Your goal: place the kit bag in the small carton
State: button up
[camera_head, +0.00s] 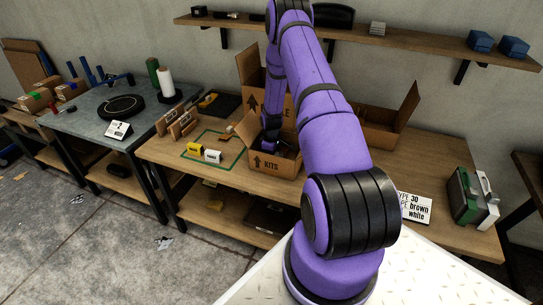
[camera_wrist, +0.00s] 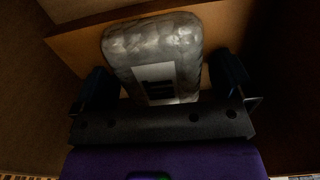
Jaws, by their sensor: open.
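The kit bag is a silvery, wrinkled pouch (camera_wrist: 150,42) with a pale label, seen in the wrist view. It lies against a brown cardboard surface with darker walls around it. My gripper (camera_wrist: 164,82) is open, with one dark finger on each side of the bag and a visible gap at each. The small carton (camera_head: 275,164), marked KITS with an arrow, stands open on the wooden table in the head view. My gripper reaches down into it there. The bag is hidden from the head view by the carton and my arm.
A larger carton (camera_head: 251,72) with raised flaps stands behind, partly hidden by my arm. A sign (camera_head: 413,208) and a green case (camera_head: 466,196) stand at right.

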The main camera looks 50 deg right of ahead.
jog(key=w+a+r+m, duration=0.1)
jog(key=a+r, duration=0.3)
jog(key=r, duration=1.1)
jog(key=w+a+r, duration=0.1)
jog(key=a+r, duration=0.3)
jog(key=r, duration=1)
jog(key=s+a+r+m+t+h, duration=0.1)
jog(key=s+a+r, duration=0.2)
jog(key=a+r, duration=0.3)
jog(key=s+a+r+t, duration=0.15)
jog(key=a+r, duration=0.25)
jog(key=r, duration=0.5)
jog(key=s+a+r+m+t, duration=0.1)
jog(key=s+a+r, duration=0.95)
jog(key=s, duration=0.25)
jog(key=s+a+t, duration=0.1)
jog(key=s+a, duration=0.1)
jog(key=s, duration=0.4)
jog(key=s+a+r+m+y, duration=0.1)
jog(key=s+a, duration=0.2)
jog(key=s, duration=0.4)
jog(key=shift+a+r+m+t, duration=0.25)
jog(key=shift+m+t, duration=0.05)
jog(key=shift+t, duration=0.05)
